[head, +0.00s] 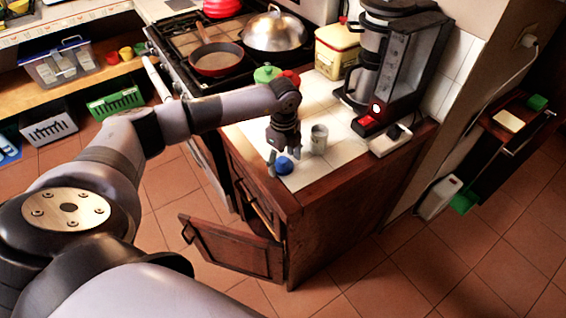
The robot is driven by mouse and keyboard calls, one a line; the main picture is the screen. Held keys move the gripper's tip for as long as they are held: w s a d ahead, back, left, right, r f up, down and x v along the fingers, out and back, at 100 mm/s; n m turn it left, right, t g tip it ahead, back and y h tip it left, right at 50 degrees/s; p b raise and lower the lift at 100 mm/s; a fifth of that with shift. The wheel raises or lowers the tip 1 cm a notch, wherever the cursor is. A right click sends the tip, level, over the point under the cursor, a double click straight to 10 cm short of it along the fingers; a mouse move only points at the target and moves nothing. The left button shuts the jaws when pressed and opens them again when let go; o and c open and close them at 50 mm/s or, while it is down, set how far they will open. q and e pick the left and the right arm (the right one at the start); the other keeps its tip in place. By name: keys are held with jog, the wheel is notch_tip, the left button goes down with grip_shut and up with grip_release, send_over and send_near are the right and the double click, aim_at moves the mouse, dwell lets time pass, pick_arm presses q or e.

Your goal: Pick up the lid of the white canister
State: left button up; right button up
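My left gripper (284,153) points down over the white-tiled counter, just left of a small grey cup-like canister (319,138). A small round blue thing (284,166) shows right below the gripper. Whether the fingers touch it, and how far apart they are, is too small to tell. A cream canister-like box (338,50) with a yellowish lid (338,36) and a red knob stands at the back of the counter, apart from the gripper. I cannot tell for certain which thing is the white canister. My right gripper is out of view.
A coffee maker (405,65) stands at the counter's right. A stove (200,38) with a red pan (215,60) and a domed pot (273,30) is behind. Green and red items (267,73) sit behind my forearm. A cabinet door (232,250) hangs open below.

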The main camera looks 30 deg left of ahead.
pick_arm(q)
jog(key=c, duration=0.8)
jog(key=shift+r, duration=0.1)
